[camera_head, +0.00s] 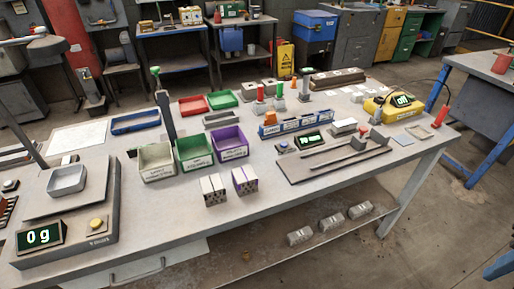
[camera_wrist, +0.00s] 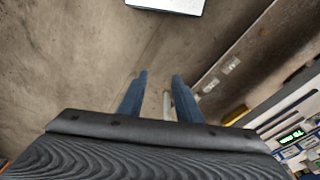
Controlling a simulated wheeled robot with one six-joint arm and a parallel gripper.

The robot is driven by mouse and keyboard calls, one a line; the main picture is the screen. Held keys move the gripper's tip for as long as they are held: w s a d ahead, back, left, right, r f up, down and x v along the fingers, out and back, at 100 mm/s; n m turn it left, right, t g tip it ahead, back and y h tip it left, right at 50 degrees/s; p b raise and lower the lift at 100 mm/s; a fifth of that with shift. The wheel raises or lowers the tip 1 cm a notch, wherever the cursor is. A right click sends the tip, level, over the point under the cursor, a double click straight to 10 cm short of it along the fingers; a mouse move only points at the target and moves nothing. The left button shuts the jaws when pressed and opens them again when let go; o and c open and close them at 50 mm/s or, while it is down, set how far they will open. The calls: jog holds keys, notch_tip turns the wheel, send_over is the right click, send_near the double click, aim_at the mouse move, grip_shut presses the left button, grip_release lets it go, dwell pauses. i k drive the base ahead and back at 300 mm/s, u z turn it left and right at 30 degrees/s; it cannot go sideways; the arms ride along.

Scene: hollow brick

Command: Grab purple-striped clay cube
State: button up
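Two small block-shaped clay cubes with holes stand side by side near the front edge of the workbench in the head view. The right one (camera_head: 244,181) shows purple stripes on its pale face. The left one (camera_head: 215,190) is pale with dark holes, and its marking is too small to tell. My gripper (camera_wrist: 160,85) shows in the wrist view with its two blue-grey fingers apart and nothing held between them. It points at the floor beside the bench, away from the cubes. My gripper is not visible in the head view.
Behind the cubes stand purple (camera_head: 230,146), green (camera_head: 195,151) and beige (camera_head: 157,163) bins. A scale (camera_head: 66,210) with a tray is at the left. A railed fixture (camera_head: 335,158) lies right of the cubes. Bare tabletop (camera_head: 170,225) surrounds the cubes at the front.

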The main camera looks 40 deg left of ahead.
aim_at(245, 180)
jog(key=u, duration=0.95)
jog(key=i, duration=0.9)
jog(key=u, duration=0.75)
